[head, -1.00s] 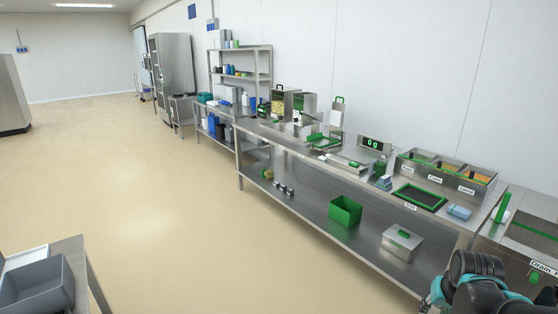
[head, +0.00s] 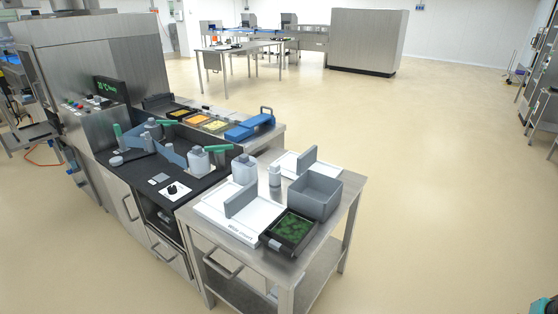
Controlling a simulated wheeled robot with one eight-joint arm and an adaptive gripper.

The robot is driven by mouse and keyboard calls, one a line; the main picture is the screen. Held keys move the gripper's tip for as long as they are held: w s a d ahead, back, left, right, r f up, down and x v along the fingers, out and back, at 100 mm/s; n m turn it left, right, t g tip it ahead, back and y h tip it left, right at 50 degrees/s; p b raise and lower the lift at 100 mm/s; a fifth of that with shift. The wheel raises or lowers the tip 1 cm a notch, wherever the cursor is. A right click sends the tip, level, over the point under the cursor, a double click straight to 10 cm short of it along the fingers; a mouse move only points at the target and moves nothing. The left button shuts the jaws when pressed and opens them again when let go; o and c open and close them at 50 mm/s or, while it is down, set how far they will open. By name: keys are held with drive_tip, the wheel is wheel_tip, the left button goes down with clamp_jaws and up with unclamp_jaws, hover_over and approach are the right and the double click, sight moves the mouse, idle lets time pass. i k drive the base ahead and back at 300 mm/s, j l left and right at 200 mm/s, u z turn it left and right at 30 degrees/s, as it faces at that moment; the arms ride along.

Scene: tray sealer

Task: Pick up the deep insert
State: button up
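I cannot tell for sure which piece is the deep insert. On the steel side table, a white board (head: 215,213) carries an upright grey plate (head: 241,203), and its front label is too small to read surely. A second white board (head: 285,159) with another upright grey plate (head: 303,160) lies at the back of that table. A grey open box (head: 315,194) stands at the right side of the table.
A black tray with a green filling (head: 290,232) lies at the table's front edge. White bottles (head: 244,169) stand behind the near board. The sealer station (head: 125,150) adjoins on the left, with food bins (head: 197,121) behind. The floor right of the table is clear.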

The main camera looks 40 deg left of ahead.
sight(293, 165)
drive_tip(key=i+u, duration=0.45)
drive_tip(key=i+l+u, duration=0.15)
drive_tip(key=i+u, duration=0.35)
drive_tip(key=i+l+u, duration=0.3)
drive_tip(key=u, duration=0.15)
drive_tip(key=i+l+u, duration=0.35)
drive_tip(key=l+u, duration=0.15)
